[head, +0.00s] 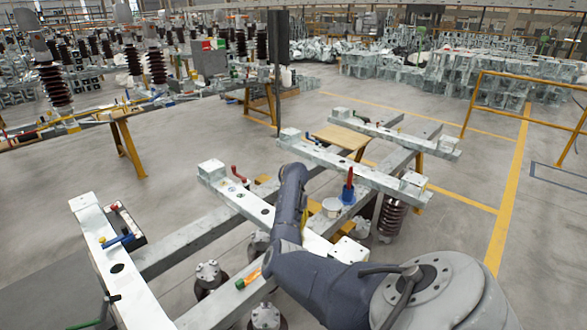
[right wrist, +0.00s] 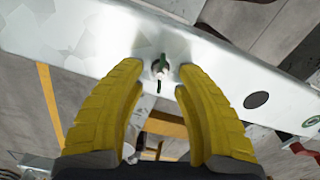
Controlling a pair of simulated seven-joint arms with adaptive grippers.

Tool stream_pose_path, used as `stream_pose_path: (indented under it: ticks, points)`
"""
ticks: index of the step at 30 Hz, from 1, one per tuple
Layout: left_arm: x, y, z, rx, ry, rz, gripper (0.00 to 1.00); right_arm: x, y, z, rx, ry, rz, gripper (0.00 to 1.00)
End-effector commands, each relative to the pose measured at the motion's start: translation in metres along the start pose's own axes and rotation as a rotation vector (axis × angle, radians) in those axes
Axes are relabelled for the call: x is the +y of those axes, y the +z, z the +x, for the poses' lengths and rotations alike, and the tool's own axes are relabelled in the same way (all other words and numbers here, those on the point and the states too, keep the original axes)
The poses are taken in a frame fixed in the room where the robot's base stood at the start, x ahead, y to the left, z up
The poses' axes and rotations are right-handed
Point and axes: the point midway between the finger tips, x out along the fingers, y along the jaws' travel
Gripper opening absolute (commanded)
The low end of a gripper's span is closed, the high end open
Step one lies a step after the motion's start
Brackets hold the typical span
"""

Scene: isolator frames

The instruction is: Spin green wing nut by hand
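The green wing nut (right wrist: 162,62) sits on a pale bolt end on the face of a galvanized steel beam (right wrist: 85,35) in the right wrist view. My right gripper (right wrist: 159,68) has two yellow fingers. They are open, with one tip on each side of the wing nut and a visible gap to it on both sides. I cannot tell how far the tips are from the beam. In the head view my right arm reaches over the frame; its gripper and the wing nut cannot be made out there. My left gripper is not in view.
Galvanized frame beams (head: 232,199) carry a red-handled tool in a blue holder (head: 348,192) and a white cup (head: 331,207). A dark post (head: 278,60) stands behind. Open floor lies left.

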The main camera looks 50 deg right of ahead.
Motion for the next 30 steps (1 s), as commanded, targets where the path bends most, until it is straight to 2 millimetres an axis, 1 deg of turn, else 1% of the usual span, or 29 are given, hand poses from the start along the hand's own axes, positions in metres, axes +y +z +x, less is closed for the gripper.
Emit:
stream_pose_path:
  ticks: [4, 5, 12, 14, 25, 30]
  points:
    - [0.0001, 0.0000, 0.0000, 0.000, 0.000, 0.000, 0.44, 0.0002, -0.0001, 0.0000, 0.000, 0.000, 0.000, 0.32]
    - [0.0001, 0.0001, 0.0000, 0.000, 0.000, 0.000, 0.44, 0.0001, 0.0000, 0.0000, 0.000, 0.000, 0.000, 0.34]
    - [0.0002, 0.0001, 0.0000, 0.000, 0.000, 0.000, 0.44, 0.0001, 0.0000, -0.0001, 0.000, 0.001, 0.000, 0.06]
    - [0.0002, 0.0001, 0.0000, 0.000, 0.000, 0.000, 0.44, 0.0001, 0.0000, -0.0001, 0.000, 0.001, 0.000, 0.00]
    - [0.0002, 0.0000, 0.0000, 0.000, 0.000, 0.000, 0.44, 0.0000, 0.0002, 0.0000, 0.000, 0.001, -0.007, 0.00]
    - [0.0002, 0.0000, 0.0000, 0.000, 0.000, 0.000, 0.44, -0.0006, 0.0008, 0.0003, -0.002, 0.000, -0.053, 0.00]
